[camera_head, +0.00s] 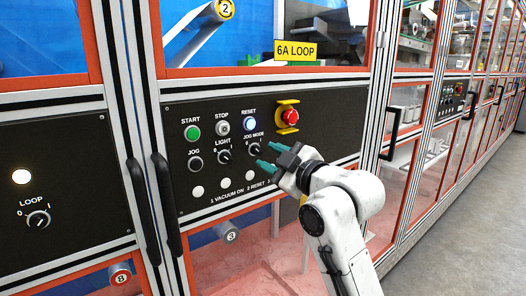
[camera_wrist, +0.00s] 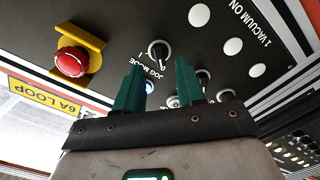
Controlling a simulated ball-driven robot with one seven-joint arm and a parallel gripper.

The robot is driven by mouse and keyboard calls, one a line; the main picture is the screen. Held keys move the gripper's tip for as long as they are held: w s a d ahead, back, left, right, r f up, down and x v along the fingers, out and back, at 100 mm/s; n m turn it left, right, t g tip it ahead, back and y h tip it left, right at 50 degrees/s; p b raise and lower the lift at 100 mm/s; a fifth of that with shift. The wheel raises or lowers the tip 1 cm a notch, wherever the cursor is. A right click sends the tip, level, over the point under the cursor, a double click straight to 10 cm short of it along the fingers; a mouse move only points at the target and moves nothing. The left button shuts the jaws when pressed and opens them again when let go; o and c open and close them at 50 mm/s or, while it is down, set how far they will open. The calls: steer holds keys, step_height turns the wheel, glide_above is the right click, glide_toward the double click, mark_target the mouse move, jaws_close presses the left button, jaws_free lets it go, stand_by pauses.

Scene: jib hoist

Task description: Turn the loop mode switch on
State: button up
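The switch labelled LOOP (camera_head: 38,219), a black rotary knob marked 0 and 1, is on the left black panel in the head view, below a lit round lamp. Its exact setting is hard to tell. My gripper (camera_head: 270,156) is well to the right of it, in front of the right panel near the JOG MODE knob (camera_head: 254,148). In the wrist view, my gripper (camera_wrist: 158,78) has its two green fingers apart with nothing held between them. The JOG MODE knob (camera_wrist: 158,51) shows just beyond the fingertips. The LOOP switch is outside the wrist view.
The right panel carries a green START button (camera_head: 193,132), a lit RESET button (camera_head: 250,124) and a red emergency stop (camera_head: 290,117) in a yellow guard. Black door handles (camera_head: 140,200) stand out between the two panels. Open floor (camera_head: 470,215) lies to the right.

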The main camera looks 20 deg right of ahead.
mark_target(259, 151)
steer(key=shift+x, duration=1.7)
steer(key=shift+c, duration=0.5)
jaws_close()
